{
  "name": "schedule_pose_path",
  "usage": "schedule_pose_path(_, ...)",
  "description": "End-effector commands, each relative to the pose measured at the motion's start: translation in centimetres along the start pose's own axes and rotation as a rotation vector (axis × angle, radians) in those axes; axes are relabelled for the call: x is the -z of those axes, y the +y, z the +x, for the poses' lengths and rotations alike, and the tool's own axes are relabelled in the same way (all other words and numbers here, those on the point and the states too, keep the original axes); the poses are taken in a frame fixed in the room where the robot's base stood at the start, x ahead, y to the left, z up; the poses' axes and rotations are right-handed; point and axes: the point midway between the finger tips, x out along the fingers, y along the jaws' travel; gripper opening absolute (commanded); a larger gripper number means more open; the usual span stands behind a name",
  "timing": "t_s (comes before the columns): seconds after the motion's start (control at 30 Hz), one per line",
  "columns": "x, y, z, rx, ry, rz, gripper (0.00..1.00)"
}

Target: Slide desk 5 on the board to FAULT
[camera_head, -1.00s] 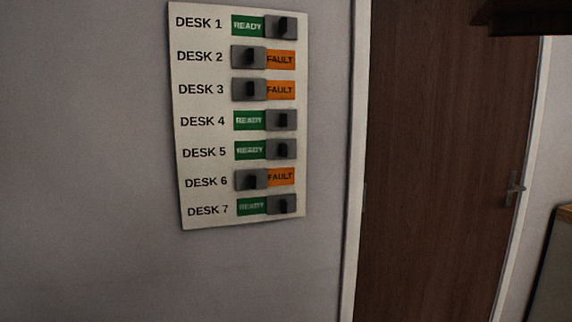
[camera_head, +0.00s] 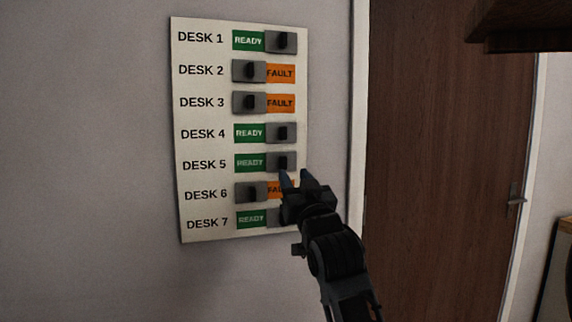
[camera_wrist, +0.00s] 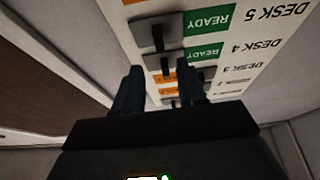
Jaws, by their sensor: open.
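The white board (camera_head: 190,120) hangs on the wall with a column of desk sliders. The desk 5 slider (camera_head: 280,161) is a grey plate with a dark knob, at the right of its row, with green READY (camera_head: 249,163) showing on the left. In the wrist view the desk 5 slider (camera_wrist: 156,33) is beyond my fingertips, with its green READY label (camera_wrist: 210,20) beside it. My gripper (camera_head: 295,178) is open and empty, just below the desk 5 slider, in front of the desk 6 row. It partly hides desk 6's FAULT label and desk 7's slider.
Desks 1, 4 and 7 show READY; desks 2, 3 and 6 show FAULT. The desk 4 slider (camera_head: 281,133) is close above. A brown door (camera_head: 430,150) with a pale frame is to the right. The wall left of the board is bare.

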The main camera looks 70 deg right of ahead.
Motion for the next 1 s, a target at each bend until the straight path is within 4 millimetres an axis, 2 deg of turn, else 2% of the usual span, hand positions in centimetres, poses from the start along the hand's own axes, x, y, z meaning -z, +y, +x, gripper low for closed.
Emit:
schedule_pose_path(0.3,0.2,0.0,4.6,0.0,0.001,-0.001,0.4)
schedule_pose_path(0.5,0.1,0.0,6.8,0.0,-0.001,0.0,0.4)
schedule_pose_path(0.87,-0.1,0.0,7.3,0.001,-0.002,0.0,0.4)
schedule_pose_path(1.0,-0.1,-0.1,7.3,0.001,-0.001,0.0,0.29)
